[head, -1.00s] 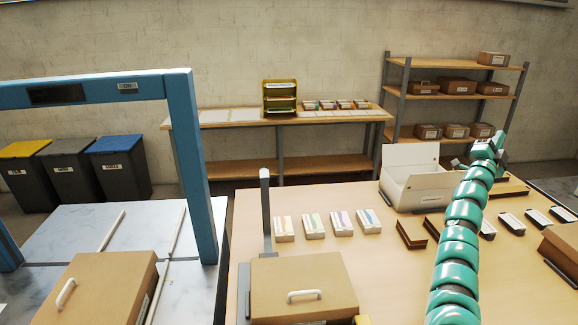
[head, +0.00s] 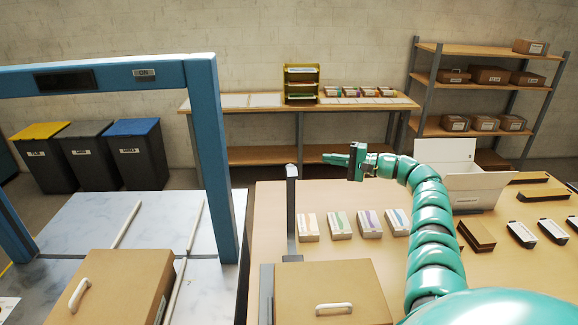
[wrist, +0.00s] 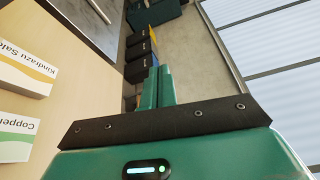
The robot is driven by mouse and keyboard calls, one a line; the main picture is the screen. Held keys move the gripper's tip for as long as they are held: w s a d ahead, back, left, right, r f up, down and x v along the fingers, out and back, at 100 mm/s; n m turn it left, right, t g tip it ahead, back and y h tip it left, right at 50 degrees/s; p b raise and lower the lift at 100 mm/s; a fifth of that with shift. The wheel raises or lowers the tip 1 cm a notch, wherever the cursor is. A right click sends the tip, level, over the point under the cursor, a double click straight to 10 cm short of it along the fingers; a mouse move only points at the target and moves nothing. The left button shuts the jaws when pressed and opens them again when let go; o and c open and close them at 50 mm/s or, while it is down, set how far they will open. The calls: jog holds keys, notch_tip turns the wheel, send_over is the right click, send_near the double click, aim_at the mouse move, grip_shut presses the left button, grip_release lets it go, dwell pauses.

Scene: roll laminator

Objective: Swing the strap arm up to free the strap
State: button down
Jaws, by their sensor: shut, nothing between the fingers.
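A dark upright post (head: 291,215) with a pale cap stands behind a brown box with a white handle (head: 333,290). It may be the strap arm or its mount; I cannot tell. No strap is clearly visible. My gripper (head: 326,158) is raised over the table's back part, pointing left, to the right of the post's top and apart from it. In the wrist view my gripper (wrist: 155,88) shows its two green fingers close together and empty.
Labelled small boxes (head: 340,224) stand in a row on the table, with an open white carton (head: 460,175) to the right. A blue frame (head: 212,160) and another handled brown box (head: 112,287) are at left. Bins (head: 136,155) stand behind.

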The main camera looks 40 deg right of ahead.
jog(key=w+a+n+g+y+p, duration=0.1)
jog(key=a+p, duration=0.5)
jog(key=a, duration=0.6)
jog(key=shift+w+r+g+y, duration=0.25)
jog(key=shift+w+g+y, duration=0.1)
jog(key=shift+y, duration=0.15)
dwell(0.5)
jog(key=shift+s+n, duration=0.1)
jog(key=shift+n, duration=0.2)
